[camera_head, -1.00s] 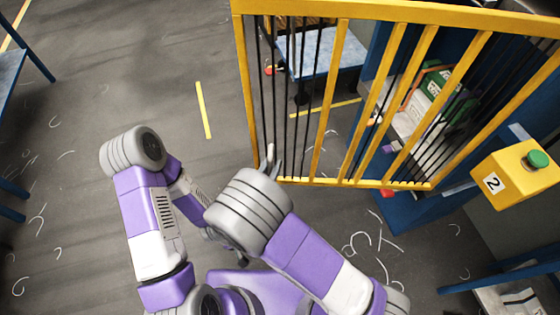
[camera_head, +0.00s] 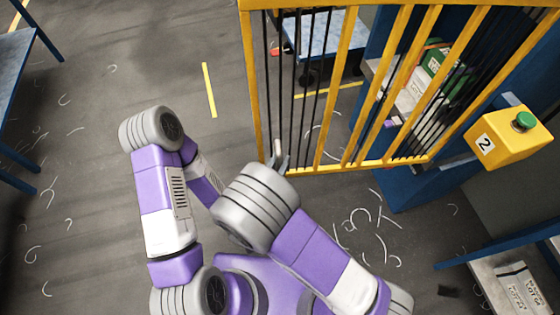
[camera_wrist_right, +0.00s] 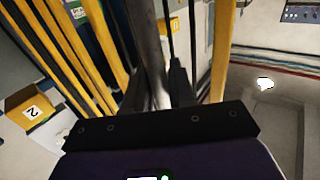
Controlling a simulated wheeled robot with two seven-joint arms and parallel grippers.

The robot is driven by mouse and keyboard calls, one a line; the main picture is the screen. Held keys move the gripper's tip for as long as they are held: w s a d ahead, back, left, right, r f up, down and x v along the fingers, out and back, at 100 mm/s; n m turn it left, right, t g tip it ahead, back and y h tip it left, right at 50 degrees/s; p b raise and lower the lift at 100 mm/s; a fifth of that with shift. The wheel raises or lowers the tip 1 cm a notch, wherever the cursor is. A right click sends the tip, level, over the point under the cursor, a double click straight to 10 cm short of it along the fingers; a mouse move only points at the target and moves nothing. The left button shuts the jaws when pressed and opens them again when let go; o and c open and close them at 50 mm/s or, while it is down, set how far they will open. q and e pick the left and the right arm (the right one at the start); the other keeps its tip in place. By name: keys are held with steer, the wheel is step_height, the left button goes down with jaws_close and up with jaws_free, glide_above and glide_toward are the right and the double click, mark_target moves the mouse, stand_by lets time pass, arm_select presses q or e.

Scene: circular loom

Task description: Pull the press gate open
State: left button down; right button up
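The press gate (camera_head: 254,95) is a yellow frame with yellow and black upright bars, in the upper right of the head view. Its yellow edge post also shows in the right wrist view (camera_wrist_right: 221,50). My right gripper (camera_head: 279,157) is at the gate's lower left corner. In the wrist view its dark fingers (camera_wrist_right: 158,88) stand on either side of a grey upright bar (camera_wrist_right: 150,40), which looks like the gate's handle, and appear closed on it. Contact is partly hidden by shadow. My left arm is folded at the left; its gripper is hidden.
A yellow button box (camera_head: 508,138) marked 2, with a green button, stands right of the gate. Blue press framing (camera_head: 400,190) is behind it. A blue table (camera_head: 15,60) is at far left and another bench (camera_head: 500,265) lower right. Floor left of the gate is clear.

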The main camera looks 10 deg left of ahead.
steer(key=shift+o, duration=1.4)
steer(key=shift+a, duration=0.2)
steer(key=shift+d, duration=0.1)
steer(key=p, duration=0.4)
glide_toward(286, 128)
steer(key=x, duration=0.5)
